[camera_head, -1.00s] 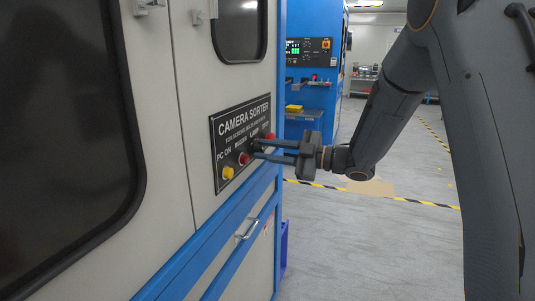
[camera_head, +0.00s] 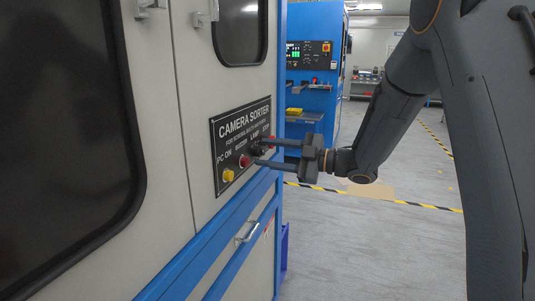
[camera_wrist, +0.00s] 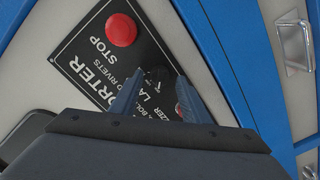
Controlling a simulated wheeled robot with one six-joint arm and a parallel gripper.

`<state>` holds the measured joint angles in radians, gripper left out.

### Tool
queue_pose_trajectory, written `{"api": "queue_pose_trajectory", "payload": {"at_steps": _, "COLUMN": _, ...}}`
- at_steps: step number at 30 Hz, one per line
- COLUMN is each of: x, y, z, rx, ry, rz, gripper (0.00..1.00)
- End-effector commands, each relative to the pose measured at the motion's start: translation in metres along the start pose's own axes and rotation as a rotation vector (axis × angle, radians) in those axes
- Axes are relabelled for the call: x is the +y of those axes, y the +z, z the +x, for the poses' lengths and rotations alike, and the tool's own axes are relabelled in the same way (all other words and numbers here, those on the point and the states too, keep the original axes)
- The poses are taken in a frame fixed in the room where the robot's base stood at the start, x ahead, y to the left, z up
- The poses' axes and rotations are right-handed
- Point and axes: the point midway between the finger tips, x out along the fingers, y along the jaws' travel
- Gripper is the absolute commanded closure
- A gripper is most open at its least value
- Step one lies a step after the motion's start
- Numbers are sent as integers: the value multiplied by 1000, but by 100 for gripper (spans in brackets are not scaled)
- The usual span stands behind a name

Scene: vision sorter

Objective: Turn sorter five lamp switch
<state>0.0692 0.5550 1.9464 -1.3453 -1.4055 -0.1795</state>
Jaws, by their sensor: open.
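The sorter's black control panel (camera_head: 228,123) is on the pale cabinet front, with CAMERA SORTER lettering and a row of controls. The dark lamp switch (camera_head: 256,149) is under the LAMP label, between a red button (camera_head: 244,161) and the STOP button at the right end. My gripper (camera_head: 262,151) is open, its two fingers pointing at the panel around the lamp switch. In the wrist view the fingertips (camera_wrist: 160,79) are on either side of the dark switch area; contact cannot be told. The red STOP button (camera_wrist: 121,29) is beyond the left finger there.
A yellow button (camera_head: 228,175) is at the panel's left end. Below is a blue frame with a metal drawer handle (camera_head: 246,232). Another blue machine (camera_head: 312,100) stands behind. The grey floor (camera_head: 370,250) to the right is open, with striped tape.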

Motion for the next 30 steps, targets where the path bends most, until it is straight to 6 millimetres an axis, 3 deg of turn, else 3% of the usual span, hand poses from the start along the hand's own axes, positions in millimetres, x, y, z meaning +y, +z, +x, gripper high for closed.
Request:
{"api": "queue_pose_trajectory", "payload": {"at_steps": 9, "x": 0, "y": 1, "z": -49, "rx": -1, "ry": 2, "rz": -1, "gripper": 58}}
{"api": "queue_pose_trajectory", "payload": {"at_steps": 15, "x": 0, "y": 0, "z": -70, "rx": 0, "ry": 1, "rz": 0, "gripper": 58}}
{"api": "queue_pose_trajectory", "payload": {"at_steps": 30, "x": 5, "y": 6, "z": -71, "rx": -62, "ry": 27, "rz": 10, "gripper": 58}}
